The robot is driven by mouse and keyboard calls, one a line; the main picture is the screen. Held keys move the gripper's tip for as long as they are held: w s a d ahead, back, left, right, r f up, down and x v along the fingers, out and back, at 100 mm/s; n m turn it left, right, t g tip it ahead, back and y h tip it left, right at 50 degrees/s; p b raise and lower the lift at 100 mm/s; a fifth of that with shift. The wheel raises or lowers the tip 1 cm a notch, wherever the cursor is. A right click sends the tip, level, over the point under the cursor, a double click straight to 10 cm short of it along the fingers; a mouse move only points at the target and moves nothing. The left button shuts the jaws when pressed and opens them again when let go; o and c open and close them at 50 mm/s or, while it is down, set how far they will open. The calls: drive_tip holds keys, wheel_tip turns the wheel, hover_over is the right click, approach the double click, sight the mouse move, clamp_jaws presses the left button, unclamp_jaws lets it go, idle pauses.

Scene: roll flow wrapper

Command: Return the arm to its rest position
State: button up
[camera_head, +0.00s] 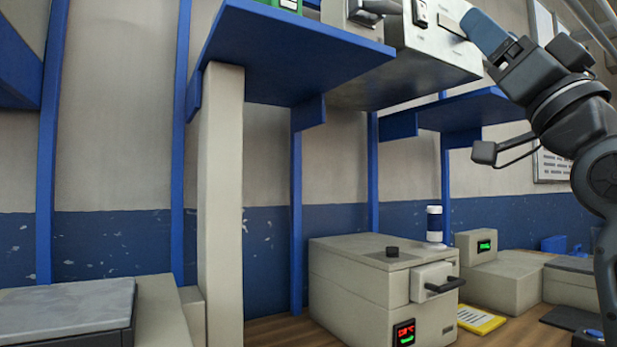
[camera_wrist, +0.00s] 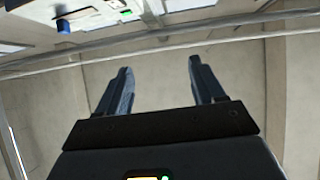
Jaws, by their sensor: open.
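My gripper (camera_wrist: 160,80) is open and empty in the wrist view, its two dark fingers apart with a plain beige wall surface behind them. In the head view my arm rises at the right edge, bent, and its gripper end (camera_head: 484,32) is at the upper right. There it overlaps the front of a grey-white box unit (camera_head: 440,55) mounted high beside a blue shelf. I cannot tell whether it touches that unit.
A blue shelf (camera_head: 290,50) juts out at the top. Below stand a beige machine (camera_head: 365,285) with a black-handled drawer (camera_head: 432,284), a white-and-blue cylinder (camera_head: 434,224) and a yellow card (camera_head: 480,320). A grey-topped block (camera_head: 65,312) is at lower left.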

wheel_tip(320, 180, down, 23)
drive_tip(key=w+d+m+g+h+p, duration=0.1)
drive_tip(key=m+g+h, duration=0.1)
drive_tip(key=m+h, duration=0.55)
drive_tip(key=s+f+g+h+p, duration=0.15)
drive_tip(key=s+f, duration=0.25)
drive_tip(key=f, duration=0.5)
drive_tip(key=s+f+g+h, duration=0.1)
drive_tip(key=s+f+h, duration=0.15)
drive_tip(key=f, duration=0.55)
drive_tip(key=s+a+f+n+g+p, duration=0.1)
drive_tip(key=s+f+g, duration=0.1)
drive_tip(key=s+f, duration=0.5)
drive_tip(key=s+a+f+n+g, duration=0.15)
drive_tip(key=s+f, duration=0.35)
drive_tip(key=s, duration=0.5)
drive_tip(key=s+f+n+g+p, duration=0.1)
drive_tip(key=s+g, duration=0.3)
drive_tip(key=s, duration=1.3)
drive_tip(key=shift+s+f+n+g+y+p, duration=0.3)
drive_tip(key=shift+f+n+y, duration=0.15)
drive_tip(key=shift+f+n, duration=0.3)
drive_tip(key=shift+w, duration=0.1)
